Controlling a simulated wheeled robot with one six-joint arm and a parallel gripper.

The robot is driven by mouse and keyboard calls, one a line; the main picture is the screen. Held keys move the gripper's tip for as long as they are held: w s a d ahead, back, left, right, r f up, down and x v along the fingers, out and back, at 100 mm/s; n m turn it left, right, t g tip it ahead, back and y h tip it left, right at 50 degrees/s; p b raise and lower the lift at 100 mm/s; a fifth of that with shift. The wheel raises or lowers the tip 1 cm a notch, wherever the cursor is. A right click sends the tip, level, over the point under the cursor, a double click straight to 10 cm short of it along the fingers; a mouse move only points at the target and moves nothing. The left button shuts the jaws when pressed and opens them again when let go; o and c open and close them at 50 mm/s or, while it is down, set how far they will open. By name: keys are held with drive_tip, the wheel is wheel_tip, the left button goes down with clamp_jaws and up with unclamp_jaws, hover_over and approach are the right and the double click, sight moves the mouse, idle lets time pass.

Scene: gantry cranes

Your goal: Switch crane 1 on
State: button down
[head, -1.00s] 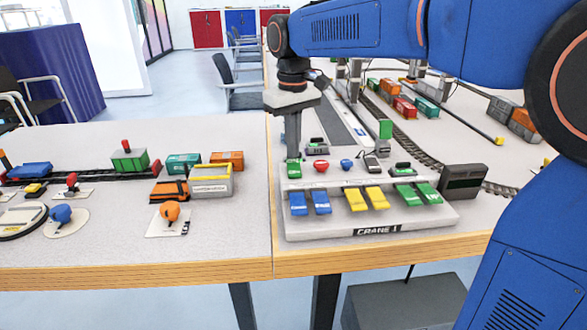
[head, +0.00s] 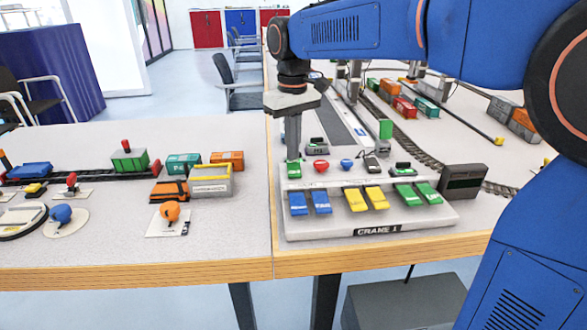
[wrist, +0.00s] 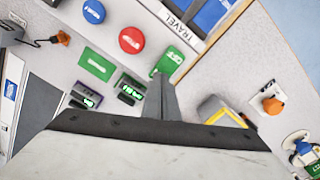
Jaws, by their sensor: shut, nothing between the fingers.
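The crane 1 control box (head: 377,231) stands on the table, with blue, yellow and green paired keys on its front. A small green switch (head: 294,170) sits at its back left corner; it also shows in the wrist view (wrist: 167,61), with light lettering too blurred to read surely. Beside it are a red button (head: 321,166) and a blue button (head: 347,165). My gripper (head: 293,155) is shut, empty and pointing down at the green switch. Its fingertips hide part of the switch, and I cannot tell whether they touch it.
A grey box with a yellow edge (head: 211,182) and an orange knob (head: 170,211) stand on the table to the left. A dark display box (head: 464,182) is right of the control box. Track and containers lie behind.

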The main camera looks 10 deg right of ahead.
drive_tip(key=shift+f, duration=0.65)
idle(0.4)
drive_tip(key=shift+r, duration=3.55)
